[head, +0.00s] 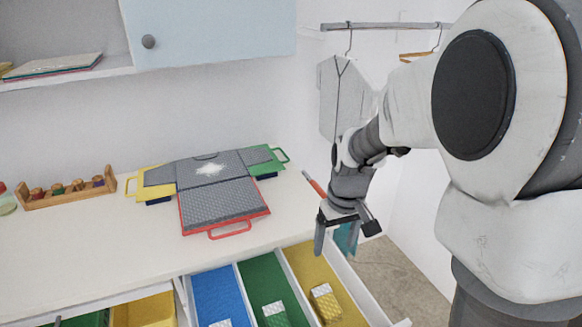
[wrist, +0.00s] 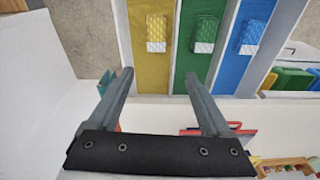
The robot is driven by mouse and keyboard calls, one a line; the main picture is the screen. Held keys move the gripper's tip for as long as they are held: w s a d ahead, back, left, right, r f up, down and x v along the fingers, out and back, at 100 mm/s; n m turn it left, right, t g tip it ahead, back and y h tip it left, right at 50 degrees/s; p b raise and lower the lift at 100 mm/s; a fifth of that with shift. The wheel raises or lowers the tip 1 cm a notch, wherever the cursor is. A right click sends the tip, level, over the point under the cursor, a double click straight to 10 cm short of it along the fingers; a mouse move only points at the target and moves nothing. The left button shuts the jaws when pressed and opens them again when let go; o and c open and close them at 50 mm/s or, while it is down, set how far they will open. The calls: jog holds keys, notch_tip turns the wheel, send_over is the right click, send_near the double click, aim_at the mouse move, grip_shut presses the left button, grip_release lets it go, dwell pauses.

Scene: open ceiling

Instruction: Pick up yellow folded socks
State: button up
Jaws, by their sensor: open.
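The yellow folded socks (head: 325,302) lie in the yellow-lined compartment (head: 308,264) of an open drawer, at the right end. In the wrist view the yellow socks (wrist: 157,32) show a white patterned end and a yellow body, beyond my fingertips and between their lines. My gripper (head: 338,236) is open and empty, above the counter's right end, up and slightly right of the yellow compartment. In the wrist view its two fingers (wrist: 160,85) stand wide apart, touching nothing.
Green socks (head: 276,314) and blue socks (wrist: 251,35) lie in the neighbouring compartments, split by white dividers. A grey folding board (head: 222,200) with coloured handles lies on the counter. A wooden rack (head: 68,190) stands at the left. A shirt (head: 345,95) hangs behind my arm.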

jog(key=w+f+g, duration=0.1)
jog(key=w+f, duration=0.2)
jog(key=f, duration=0.6)
send_over(326, 300)
jog(key=shift+n, duration=0.4)
jog(key=f, duration=1.1)
jog(key=shift+w+f+b, duration=0.1)
jog(key=shift+w+b, duration=0.25)
jog(key=shift+w, duration=0.05)
jog(key=f, duration=0.2)
jog(key=s+f, duration=0.1)
jog(key=f, duration=0.1)
jog(key=shift+d+f, duration=0.1)
jog(key=shift+f, duration=0.2)
jog(key=shift+w+f, duration=0.15)
jog(key=shift+f, duration=0.4)
jog(key=c, duration=1)
